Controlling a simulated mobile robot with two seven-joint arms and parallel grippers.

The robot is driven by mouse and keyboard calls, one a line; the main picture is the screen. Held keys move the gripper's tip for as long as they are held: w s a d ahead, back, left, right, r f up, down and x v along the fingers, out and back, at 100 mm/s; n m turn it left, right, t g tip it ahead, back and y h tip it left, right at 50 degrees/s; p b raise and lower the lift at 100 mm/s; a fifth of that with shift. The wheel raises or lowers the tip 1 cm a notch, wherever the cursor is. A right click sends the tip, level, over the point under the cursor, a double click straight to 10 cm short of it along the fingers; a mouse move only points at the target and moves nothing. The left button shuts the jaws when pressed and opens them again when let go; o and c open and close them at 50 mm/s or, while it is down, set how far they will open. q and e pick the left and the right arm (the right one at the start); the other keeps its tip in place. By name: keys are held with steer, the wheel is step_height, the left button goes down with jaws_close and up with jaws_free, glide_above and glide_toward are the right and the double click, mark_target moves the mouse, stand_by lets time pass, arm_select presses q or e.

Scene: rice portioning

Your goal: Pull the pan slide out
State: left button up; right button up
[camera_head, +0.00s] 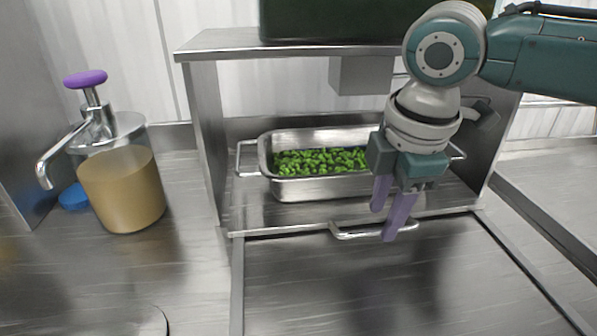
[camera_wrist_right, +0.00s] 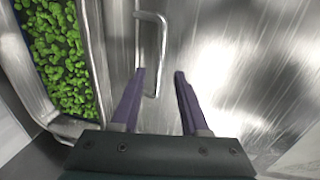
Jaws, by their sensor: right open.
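The pan slide (camera_head: 300,228) is a flat metal shelf under a steel stand, with a metal bar handle (camera_head: 345,234) on its front edge. A steel pan (camera_head: 320,188) of green pieces sits on it. My right gripper (camera_head: 391,224) is open, its purple fingers pointing down at the right part of the handle. In the right wrist view, the handle (camera_wrist_right: 163,50) lies between the two open fingertips (camera_wrist_right: 160,74); I cannot tell whether either touches it. The pan's rim (camera_wrist_right: 98,60) shows at the left there. My left gripper is not in view.
A pump dispenser (camera_head: 122,190) with a purple knob and tan contents stands left of the stand. A dark green container (camera_head: 340,22) rests on the stand's top. The steel counter (camera_head: 300,290) in front of the handle is clear.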

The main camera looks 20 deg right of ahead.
steer(key=shift+w+f, duration=0.25)
steer(key=shift+f, duration=0.8)
steer(key=shift+c, duration=0.3)
jaws_close()
stand_by(0.3)
